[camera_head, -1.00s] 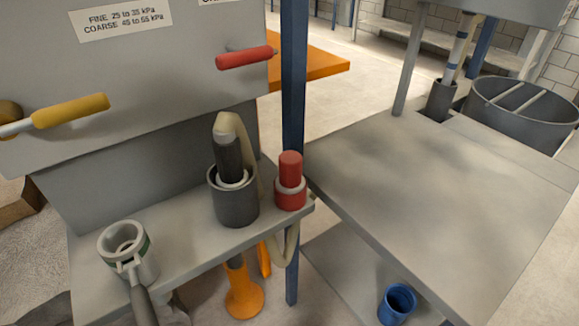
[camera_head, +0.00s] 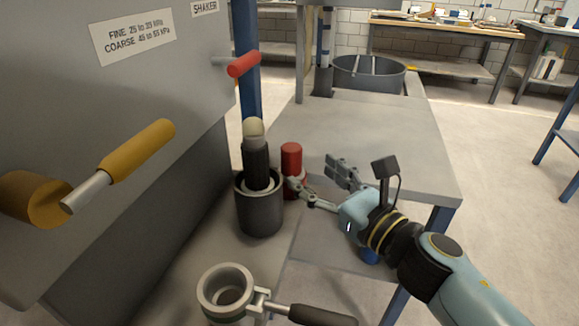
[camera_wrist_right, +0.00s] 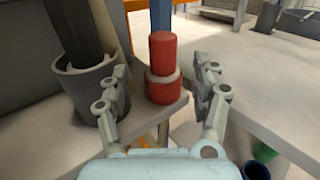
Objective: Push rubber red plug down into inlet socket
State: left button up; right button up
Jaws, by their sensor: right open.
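The red plug (camera_head: 291,158) stands upright at the shelf's outer corner, beside a dark grey cup. In the right wrist view the red plug (camera_wrist_right: 163,52) rises from a wider red base with a pale ring, the socket (camera_wrist_right: 163,88). My right gripper (camera_head: 318,178) is open and comes in from the right; its near finger overlaps the socket in the head view. In the right wrist view the plug stands between and beyond the open fingers of the gripper (camera_wrist_right: 162,88), with gaps on both sides. My left gripper is not in view.
The dark grey cup (camera_head: 259,211) with a black hose end (camera_head: 255,163) stands just left of the plug. A handled clamp ring (camera_head: 227,291) lies nearer on the shelf. A grey table (camera_head: 390,150) is behind my gripper. Yellow and red (camera_head: 243,64) levers project from the panel.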

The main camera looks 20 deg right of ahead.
aim_at(298, 163)
jog(key=x, duration=0.4)
jog(key=shift+d+f, duration=0.1)
jog(key=shift+d, duration=0.1)
jog(key=x, duration=0.4)
jog(key=shift+w+a+f, duration=0.1)
jog(key=shift+w+f, duration=0.05)
jog(key=shift+f, duration=0.05)
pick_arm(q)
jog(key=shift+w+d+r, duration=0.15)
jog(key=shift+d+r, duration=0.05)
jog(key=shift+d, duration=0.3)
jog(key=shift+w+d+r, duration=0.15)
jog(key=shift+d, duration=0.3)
pick_arm(e)
jog(key=shift+c, duration=0.5)
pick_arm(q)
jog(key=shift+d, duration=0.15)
pick_arm(e)
grip_shut()
